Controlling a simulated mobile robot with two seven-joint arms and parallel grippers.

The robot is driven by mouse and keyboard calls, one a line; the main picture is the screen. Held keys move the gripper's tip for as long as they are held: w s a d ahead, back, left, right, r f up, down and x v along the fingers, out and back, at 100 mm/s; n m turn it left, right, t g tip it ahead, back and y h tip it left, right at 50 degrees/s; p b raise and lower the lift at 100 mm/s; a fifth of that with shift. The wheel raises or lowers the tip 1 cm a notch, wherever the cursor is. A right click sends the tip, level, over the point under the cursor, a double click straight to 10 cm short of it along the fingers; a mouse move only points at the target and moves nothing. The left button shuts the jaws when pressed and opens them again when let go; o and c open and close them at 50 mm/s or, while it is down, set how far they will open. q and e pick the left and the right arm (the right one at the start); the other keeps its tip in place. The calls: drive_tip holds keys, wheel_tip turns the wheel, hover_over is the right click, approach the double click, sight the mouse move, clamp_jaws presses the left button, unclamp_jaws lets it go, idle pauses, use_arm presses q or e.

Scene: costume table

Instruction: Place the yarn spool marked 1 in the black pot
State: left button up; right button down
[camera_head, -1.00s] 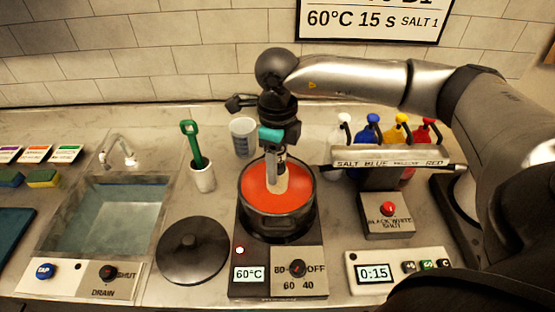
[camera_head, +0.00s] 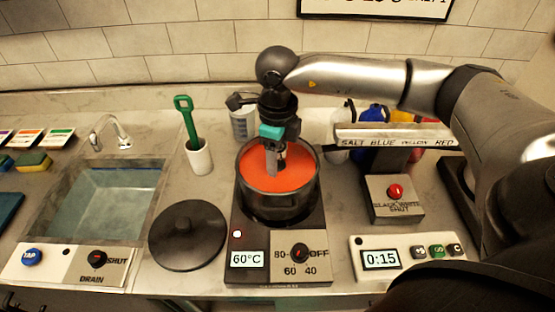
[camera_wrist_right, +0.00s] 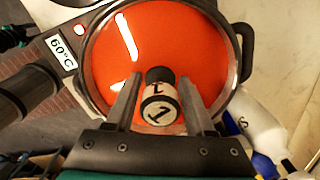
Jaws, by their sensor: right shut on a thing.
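The black pot (camera_head: 275,207) stands on the hot plate and holds orange-red liquid (camera_head: 297,178). My right gripper (camera_head: 272,168) points down into the pot, its fingertips low at the liquid. In the right wrist view my right gripper (camera_wrist_right: 160,105) is shut on the yarn spool marked 1 (camera_wrist_right: 159,110), a pale piece with a black "1" label and a dark end. The spool is over or in the liquid, inside the rim; how deep it sits I cannot tell. In the head view the spool is not clearly visible. My left gripper is out of view.
A dark round lid (camera_head: 187,236) lies left of the hot plate (camera_head: 277,267). A white cup with a green tool (camera_head: 192,130) stands behind it. Right are a dispenser rack (camera_head: 400,138), a button box (camera_head: 397,200) and a timer (camera_head: 405,257). A sink (camera_head: 110,210) is at left.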

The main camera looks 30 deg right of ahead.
drive_tip(key=shift+f+b, duration=0.5)
idle(0.4)
unclamp_jaws()
idle(0.4)
drive_tip(key=shift+r, duration=0.15)
drive_tip(key=shift+r+p, duration=2.4)
drive_tip(key=shift+r, duration=1)
